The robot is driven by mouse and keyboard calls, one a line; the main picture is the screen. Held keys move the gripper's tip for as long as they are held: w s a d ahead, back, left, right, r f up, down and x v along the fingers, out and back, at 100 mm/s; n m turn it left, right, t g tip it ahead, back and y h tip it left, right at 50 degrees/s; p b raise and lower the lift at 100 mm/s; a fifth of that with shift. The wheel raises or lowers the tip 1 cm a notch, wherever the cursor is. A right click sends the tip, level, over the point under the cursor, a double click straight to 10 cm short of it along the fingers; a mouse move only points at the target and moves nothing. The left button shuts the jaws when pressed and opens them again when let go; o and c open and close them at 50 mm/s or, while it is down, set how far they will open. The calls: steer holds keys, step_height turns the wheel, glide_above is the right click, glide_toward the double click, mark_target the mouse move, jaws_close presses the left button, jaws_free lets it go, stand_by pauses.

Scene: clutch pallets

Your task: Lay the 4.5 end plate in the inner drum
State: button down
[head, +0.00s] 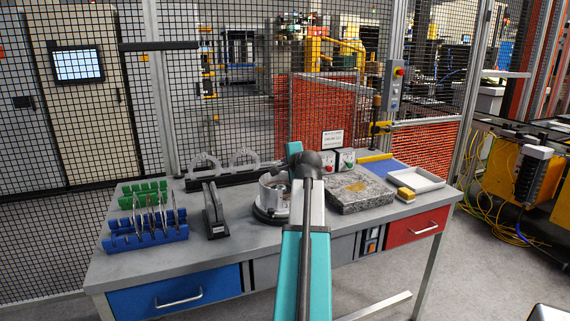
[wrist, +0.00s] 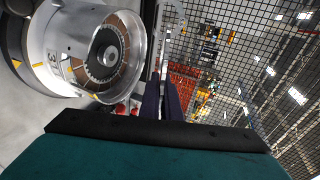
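The silver inner drum (head: 269,195) stands open end up on the bench, partly behind my arm in the head view. In the wrist view the drum (wrist: 62,50) is at the upper left, and a brown-faced ring with a toothed dark centre (wrist: 105,55) shows inside it. My gripper (wrist: 163,88) is beside the drum's open end, its dark fingers close together. Several thin plates (head: 150,214) stand in the blue rack (head: 145,236); I cannot read which is the 4.5 end plate.
A green rack (head: 142,190) is behind the blue one. A black stand (head: 215,212) is left of the drum. Mesh fencing is behind the bench.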

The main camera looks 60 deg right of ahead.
steer(key=shift+f, duration=0.1)
steer(key=shift+f+b, duration=1.35)
steer(key=shift+f, duration=0.15)
steer(key=shift+f+b, duration=0.7)
steer(key=shift+f, duration=1.25)
steer(key=c, duration=1.9)
jaws_free()
steer(key=shift+f, duration=0.1)
